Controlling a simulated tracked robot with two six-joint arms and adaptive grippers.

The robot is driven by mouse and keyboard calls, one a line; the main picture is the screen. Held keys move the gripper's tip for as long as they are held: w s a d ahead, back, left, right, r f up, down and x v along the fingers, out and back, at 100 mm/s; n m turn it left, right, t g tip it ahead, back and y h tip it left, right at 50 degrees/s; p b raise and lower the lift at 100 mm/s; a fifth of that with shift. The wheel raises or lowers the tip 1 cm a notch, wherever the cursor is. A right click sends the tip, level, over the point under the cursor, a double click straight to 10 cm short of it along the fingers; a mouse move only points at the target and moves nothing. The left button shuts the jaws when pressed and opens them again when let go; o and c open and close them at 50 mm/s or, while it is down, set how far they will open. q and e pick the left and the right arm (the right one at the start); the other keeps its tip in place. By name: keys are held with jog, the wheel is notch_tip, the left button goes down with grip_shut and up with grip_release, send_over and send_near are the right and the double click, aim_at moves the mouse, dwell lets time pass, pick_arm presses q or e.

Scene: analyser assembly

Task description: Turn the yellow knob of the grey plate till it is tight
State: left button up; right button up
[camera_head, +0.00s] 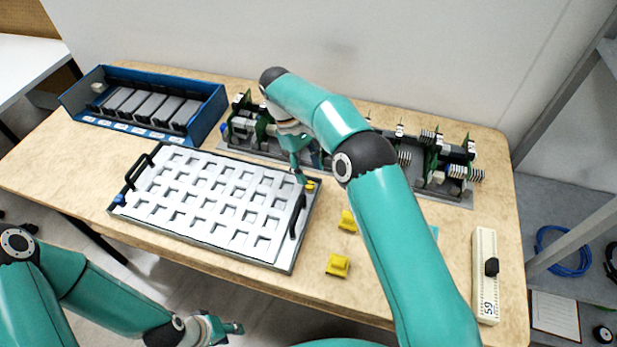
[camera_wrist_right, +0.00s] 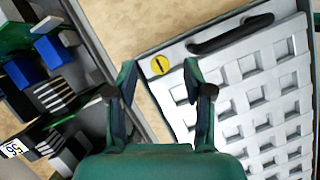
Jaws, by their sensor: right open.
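The grey plate (camera_head: 210,208) lies flat on the wooden table, with rows of square pockets and a black handle at each end. Its round yellow knob (camera_head: 309,186) sits at the far right corner. In the right wrist view the knob (camera_wrist_right: 160,65) shows a dark slot mark and lies between the fingertips. My right gripper (camera_head: 299,174) is open above that corner, one finger to each side of the knob; I cannot tell whether they touch it. My left gripper (camera_head: 223,328) is low, in front of the table and away from the plate; its jaw state is unclear.
A blue crate (camera_head: 208,116) with grey modules stands back left. A rail with circuit boards (camera_head: 435,185) runs along the back, partly behind my right arm. Two yellow clips (camera_head: 338,265) (camera_head: 347,221) lie right of the plate. A cream block (camera_head: 484,270) is far right.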

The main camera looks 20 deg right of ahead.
jog(key=shift+r, duration=2.35)
